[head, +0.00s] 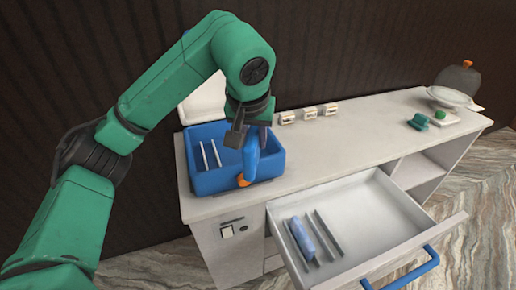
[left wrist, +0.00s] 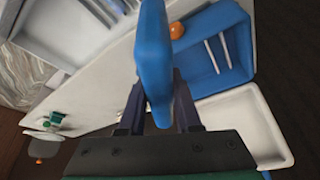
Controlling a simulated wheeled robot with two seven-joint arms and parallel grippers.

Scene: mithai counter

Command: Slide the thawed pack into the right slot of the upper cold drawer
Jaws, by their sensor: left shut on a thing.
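My left gripper (head: 250,132) is shut on a blue pack (head: 251,158), which hangs upright over the right part of the blue bin (head: 212,182). In the left wrist view the pack (left wrist: 154,50) stands between the two fingers of the gripper (left wrist: 159,105). The open drawer (head: 372,214) is at the front right of the bin, below the counter top. Inside it are thin upright dividers (head: 328,233) at the left, with a paler blue pack (head: 302,238) lying among them. My right gripper is not in view.
Several small cards (head: 309,113) line the counter's back edge. A scale (head: 450,97) and green items (head: 418,121) stand far right. The middle counter is clear.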

